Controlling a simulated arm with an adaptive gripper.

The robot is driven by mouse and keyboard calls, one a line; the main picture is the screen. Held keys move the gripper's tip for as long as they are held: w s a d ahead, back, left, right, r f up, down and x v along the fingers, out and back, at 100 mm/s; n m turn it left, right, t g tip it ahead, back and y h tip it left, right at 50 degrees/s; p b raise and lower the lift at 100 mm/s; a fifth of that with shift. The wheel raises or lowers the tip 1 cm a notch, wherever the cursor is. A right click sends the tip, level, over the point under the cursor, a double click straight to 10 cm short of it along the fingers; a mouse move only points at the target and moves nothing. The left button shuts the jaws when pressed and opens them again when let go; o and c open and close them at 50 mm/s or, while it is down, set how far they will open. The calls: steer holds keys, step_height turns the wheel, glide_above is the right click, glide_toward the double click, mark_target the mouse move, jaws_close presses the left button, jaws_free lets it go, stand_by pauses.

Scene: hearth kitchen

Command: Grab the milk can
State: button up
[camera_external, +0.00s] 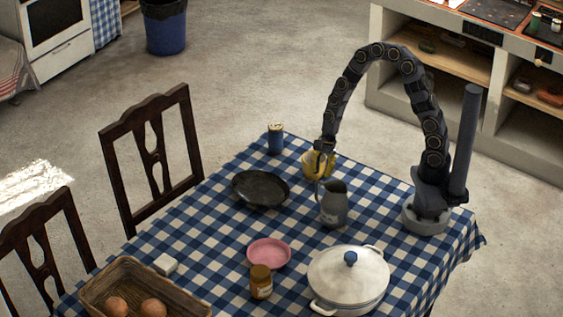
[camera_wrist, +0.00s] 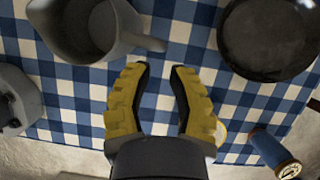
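A blue can with a pale gold top (camera_external: 276,138) stands upright near the far corner of the table; it also shows at the lower right of the wrist view (camera_wrist: 268,148). A grey metal jug (camera_external: 333,206) stands upright near the middle; its open mouth and handle show at the upper left of the wrist view (camera_wrist: 88,28). I cannot tell for certain which of these is the milk can. My gripper (camera_wrist: 160,68), with yellow fingers, is open and empty. It points down over the cloth (camera_external: 318,172), between the blue can and the jug, apart from both.
A black pan (camera_external: 261,189) lies to the left of the jug. A white lidded pot (camera_external: 347,281), a pink plate (camera_external: 269,253), a brown jar (camera_external: 261,283) and a basket (camera_external: 128,272) occupy the near side. A checked tablecloth (camera_external: 208,222) covers the table.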

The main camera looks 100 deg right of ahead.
mark_target(317, 197)
steer(key=shift+x, duration=3.9)
steer(key=shift+s, duration=0.1)
jaws_close()
